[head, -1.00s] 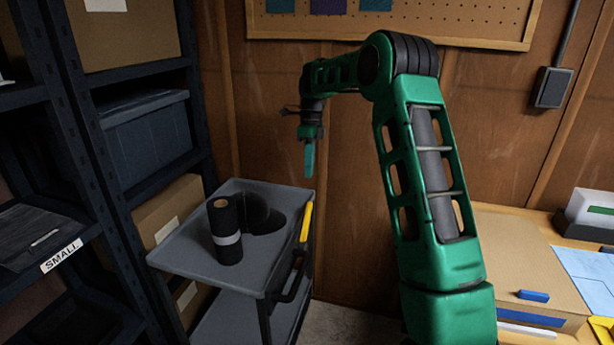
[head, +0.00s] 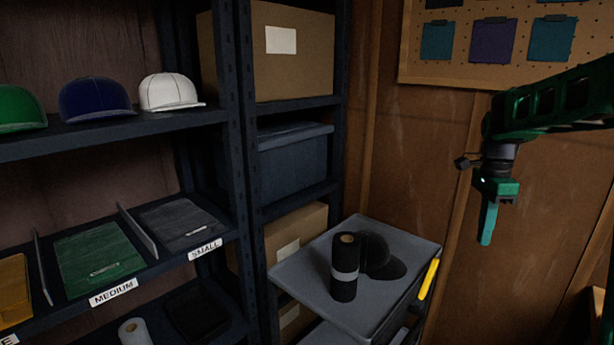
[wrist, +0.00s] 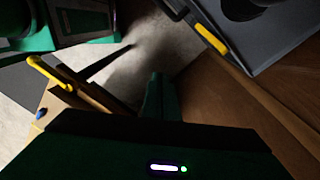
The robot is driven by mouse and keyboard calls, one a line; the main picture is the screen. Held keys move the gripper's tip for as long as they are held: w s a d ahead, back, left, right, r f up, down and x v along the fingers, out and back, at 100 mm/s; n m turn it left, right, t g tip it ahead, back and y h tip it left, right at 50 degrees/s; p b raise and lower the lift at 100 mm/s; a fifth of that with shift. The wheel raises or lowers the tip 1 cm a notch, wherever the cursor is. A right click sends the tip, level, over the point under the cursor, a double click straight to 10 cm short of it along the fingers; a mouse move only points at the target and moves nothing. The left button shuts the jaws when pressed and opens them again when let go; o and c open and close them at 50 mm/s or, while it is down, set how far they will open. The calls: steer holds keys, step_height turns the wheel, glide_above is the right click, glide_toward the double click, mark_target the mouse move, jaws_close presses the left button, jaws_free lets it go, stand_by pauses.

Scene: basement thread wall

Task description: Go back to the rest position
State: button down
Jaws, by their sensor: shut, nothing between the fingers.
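My gripper (head: 488,222) hangs pointing down at the right of the head view, in front of the wooden wall. Its green fingers are together with nothing between them. It is up and to the right of the grey cart (head: 310,290), clear of it. In the wrist view the closed fingers (wrist: 158,95) point over the floor, with the cart's corner at the upper right.
The cart carries a black roll (head: 345,268) with a grey band and a dark cap (head: 380,258). Its yellow handle (head: 428,279) faces my gripper. Shelves with caps and labelled folded cloths stand left. Boxes (head: 268,55) fill the rack behind the cart.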

steer(key=s+a+f+n, duration=0.1)
steer(key=s+n, duration=0.5)
steer(key=s, duration=1.1)
steer(key=s+a+f+n+t, duration=0.1)
steer(key=s+f+n, duration=0.3)
steer(key=s, duration=1.2)
steer(key=n, duration=0.3)
steer(key=shift+s+a+y, duration=0.25)
steer(key=shift+s+y, duration=0.05)
steer(key=shift+s, duration=0.05)
